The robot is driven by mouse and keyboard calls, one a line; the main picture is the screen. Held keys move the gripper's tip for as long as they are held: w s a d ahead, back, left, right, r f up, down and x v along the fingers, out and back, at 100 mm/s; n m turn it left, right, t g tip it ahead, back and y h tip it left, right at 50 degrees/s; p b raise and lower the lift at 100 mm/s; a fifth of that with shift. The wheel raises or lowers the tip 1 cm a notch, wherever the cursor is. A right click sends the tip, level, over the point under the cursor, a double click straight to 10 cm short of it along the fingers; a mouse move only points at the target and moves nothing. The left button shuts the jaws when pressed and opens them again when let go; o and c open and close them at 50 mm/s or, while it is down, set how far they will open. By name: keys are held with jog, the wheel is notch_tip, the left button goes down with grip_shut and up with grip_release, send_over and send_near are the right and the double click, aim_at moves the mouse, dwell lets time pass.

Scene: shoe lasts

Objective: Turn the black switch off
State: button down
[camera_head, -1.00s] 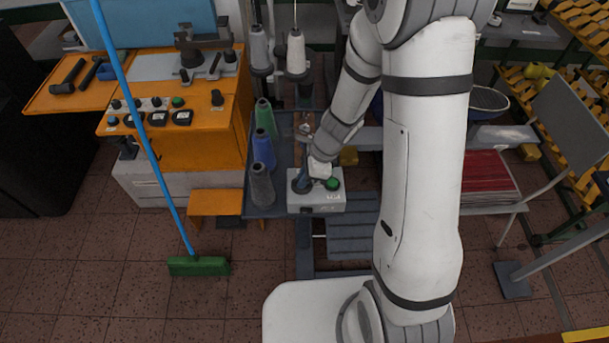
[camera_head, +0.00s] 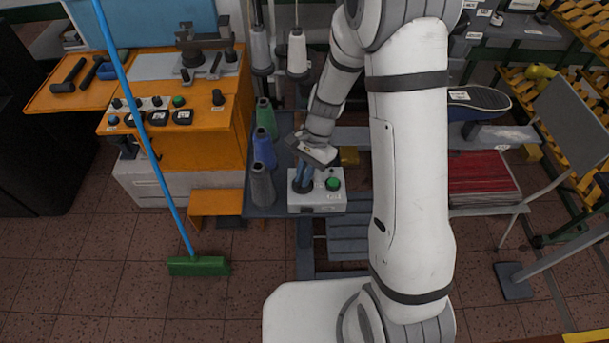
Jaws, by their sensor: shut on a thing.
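A light grey switch box (camera_head: 325,200) sits at the front edge of a dark table. A green round button (camera_head: 333,184) is on its right side. The black switch (camera_head: 302,185) is on the left side of the box, mostly hidden by my gripper. My gripper (camera_head: 304,178) points down at the switch, with its fingers closed around the switch's handle as far as I can see. The switch's exact angle is hard to tell.
Thread cones in green, blue and grey (camera_head: 262,185) stand just left of the box. An orange machine cabinet (camera_head: 205,125) with knobs and a blue-handled broom (camera_head: 198,265) are farther left. Red stacked sheets (camera_head: 480,180) lie to the right.

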jog(key=n+g+h+b, duration=0.1)
jog(key=n, duration=0.3)
jog(key=shift+w+a+n, duration=0.1)
jog(key=shift+n, duration=0.2)
jog(key=shift+a+n+h+b, duration=0.1)
jog(key=shift+n+h+b, duration=0.6)
jog(key=shift+n, duration=1)
jog(key=shift+h, duration=0.3)
jog(key=c, duration=1.5)
grip_release()
jog(key=shift+r, duration=0.1)
jog(key=b+v, duration=0.1)
jog(key=v, duration=0.6)
jog(key=shift+w+r, duration=0.25)
jog(key=shift+r, duration=0.05)
